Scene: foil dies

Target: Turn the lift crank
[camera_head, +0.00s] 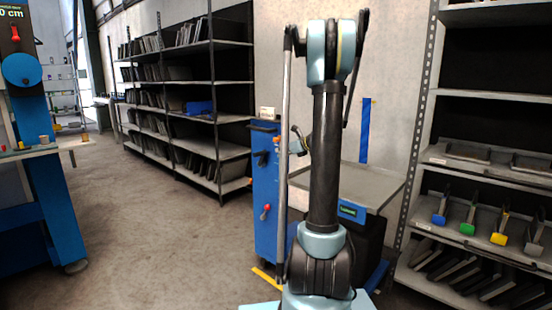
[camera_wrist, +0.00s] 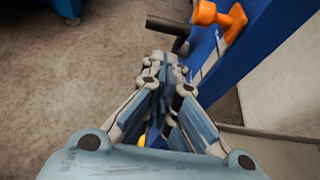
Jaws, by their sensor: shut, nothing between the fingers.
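A blue upright housing (camera_head: 266,190) stands left of my arm in the head view. A black handle (camera_head: 262,157) and a red knob on a small lever (camera_head: 266,211) are on it. I cannot tell for sure which is the lift crank. In the wrist view, a black cylindrical grip (camera_wrist: 168,26) and an orange fitting (camera_wrist: 222,18) stick out by a blue panel (camera_wrist: 262,45). My gripper (camera_wrist: 165,60) is shut and empty, its tips just below the black grip in the picture. Contact is not clear. In the head view my arm partly hides the gripper.
A grey-topped platform (camera_head: 378,184) stands right of the housing, partly behind my arm. A shelf with coloured dies (camera_head: 470,229) is at the right, a dark rack (camera_head: 212,90) behind left. A blue machine (camera_head: 55,205) is far left. The floor between is clear.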

